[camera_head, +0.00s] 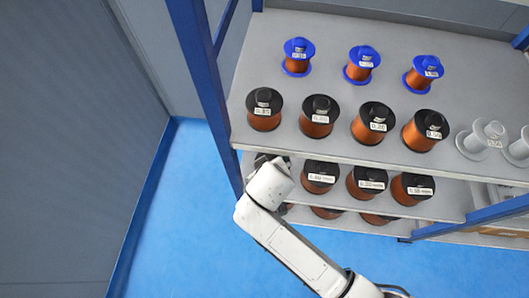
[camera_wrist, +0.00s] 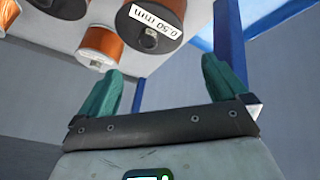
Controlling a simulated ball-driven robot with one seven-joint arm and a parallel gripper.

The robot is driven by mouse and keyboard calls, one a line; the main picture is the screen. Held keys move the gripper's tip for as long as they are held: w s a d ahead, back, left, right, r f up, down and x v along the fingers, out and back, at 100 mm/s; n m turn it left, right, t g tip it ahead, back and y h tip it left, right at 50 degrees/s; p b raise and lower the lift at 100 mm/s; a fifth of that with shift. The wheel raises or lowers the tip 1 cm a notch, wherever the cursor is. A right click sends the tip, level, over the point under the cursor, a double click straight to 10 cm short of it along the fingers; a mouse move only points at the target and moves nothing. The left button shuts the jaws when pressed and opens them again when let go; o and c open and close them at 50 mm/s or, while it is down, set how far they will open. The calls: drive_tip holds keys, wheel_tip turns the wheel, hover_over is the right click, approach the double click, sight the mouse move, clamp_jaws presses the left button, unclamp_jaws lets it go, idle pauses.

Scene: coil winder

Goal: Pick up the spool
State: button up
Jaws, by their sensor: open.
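Several spools of copper wire stand on a blue-framed shelf rack. On the top shelf is a row with black flanges, such as the spool at the left end (camera_head: 264,112), and behind it a row with blue flanges (camera_head: 298,57). More black-flanged spools (camera_head: 320,177) stand on the shelf below. In the wrist view, a spool labelled 0.50 mm (camera_wrist: 152,24) hangs at the top edge of the picture, beyond my gripper. My gripper (camera_wrist: 165,85) is open, its two green fingers apart with nothing between them. In the head view my arm's end covers the lower shelf's left part.
The top shelf (camera_head: 262,150) has its front edge just above my arm's end. A blue upright post (camera_head: 205,80) stands close to its left. Empty pale spools (camera_head: 484,138) sit at the right. Blue floor lies open at the left.

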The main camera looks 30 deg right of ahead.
drive_tip(key=x, duration=0.5)
drive_tip(key=shift+w+b, duration=0.3)
drive_tip(key=shift+s+f+x, duration=0.1)
drive_tip(key=shift+s+x, duration=0.1)
drive_tip(key=shift+x, duration=1.2)
drive_tip(key=shift+s+f+x, duration=0.1)
drive_tip(key=shift+s+x, duration=0.05)
drive_tip(key=shift+x, duration=1.25)
drive_tip(key=shift+a, duration=0.1)
drive_tip(key=c, duration=1.7)
drive_tip(key=shift+w+r, duration=0.15)
drive_tip(key=shift+r, duration=0.05)
drive_tip(key=shift+c, duration=0.4)
drive_tip(key=shift+r, duration=0.15)
